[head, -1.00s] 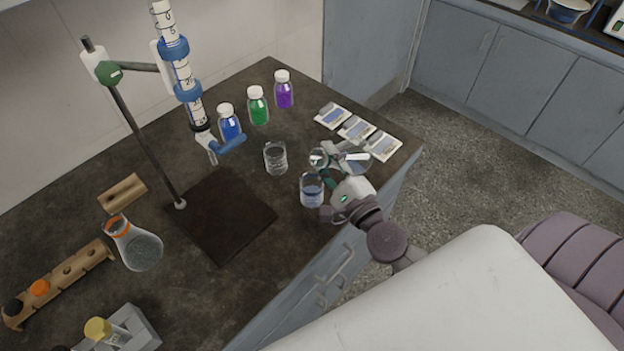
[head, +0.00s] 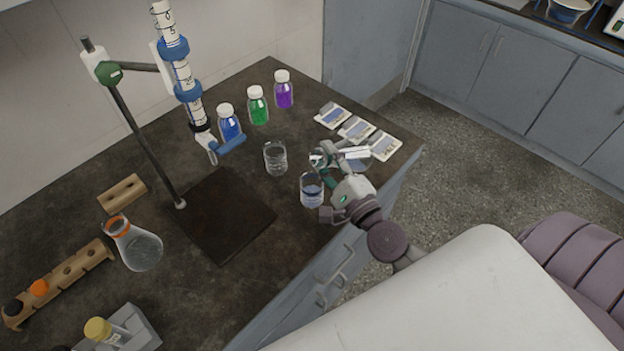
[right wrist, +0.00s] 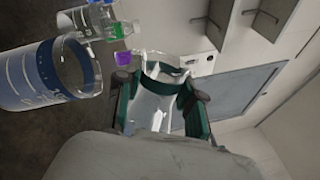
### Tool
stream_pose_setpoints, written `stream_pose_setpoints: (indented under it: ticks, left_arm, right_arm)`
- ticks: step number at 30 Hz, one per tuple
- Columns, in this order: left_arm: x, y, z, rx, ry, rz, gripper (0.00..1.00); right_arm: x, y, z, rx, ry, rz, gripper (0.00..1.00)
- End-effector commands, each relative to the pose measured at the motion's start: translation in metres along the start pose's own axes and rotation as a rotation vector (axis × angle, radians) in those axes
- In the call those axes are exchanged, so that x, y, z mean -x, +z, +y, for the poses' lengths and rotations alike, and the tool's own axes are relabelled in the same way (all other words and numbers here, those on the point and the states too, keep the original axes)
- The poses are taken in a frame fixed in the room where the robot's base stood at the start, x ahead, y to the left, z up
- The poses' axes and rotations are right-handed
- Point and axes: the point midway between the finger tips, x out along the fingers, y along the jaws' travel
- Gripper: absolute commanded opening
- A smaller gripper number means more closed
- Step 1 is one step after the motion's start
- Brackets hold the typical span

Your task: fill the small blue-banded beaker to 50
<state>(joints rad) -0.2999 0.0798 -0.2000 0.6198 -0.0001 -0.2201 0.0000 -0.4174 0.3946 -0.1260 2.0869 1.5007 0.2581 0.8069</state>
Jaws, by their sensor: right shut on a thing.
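The blue-banded beaker (head: 312,190) stands upright on the dark bench near its front edge. It shows large at the left of the right wrist view (right wrist: 40,78), with a blue band and white marks. My right gripper (head: 335,165) is just right of this beaker, shut on a clear glass vessel (head: 356,160). The held vessel lies tilted between the fingers (right wrist: 160,105) in the right wrist view; its full shape and contents are hard to make out. My left gripper is out of view.
Another clear beaker (head: 275,158) stands behind the banded one. A burette (head: 181,70) hangs on a stand (head: 145,140) with a dark base. Blue, green and purple bottles (head: 257,106) and flat display devices (head: 356,129) stand behind. A flask (head: 140,248) and racks fill the left.

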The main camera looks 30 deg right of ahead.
Motion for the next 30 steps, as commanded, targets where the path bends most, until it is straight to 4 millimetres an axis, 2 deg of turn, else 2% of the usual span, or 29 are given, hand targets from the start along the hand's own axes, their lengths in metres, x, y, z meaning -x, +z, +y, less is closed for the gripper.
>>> stream_pose_setpoints:
  ticks: [30]
  left_arm:
    - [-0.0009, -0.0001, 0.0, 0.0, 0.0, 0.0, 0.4]
  right_arm:
    - [-0.0001, 0.0009, -0.0002, 0.061, -0.001, -0.009, 0.0]
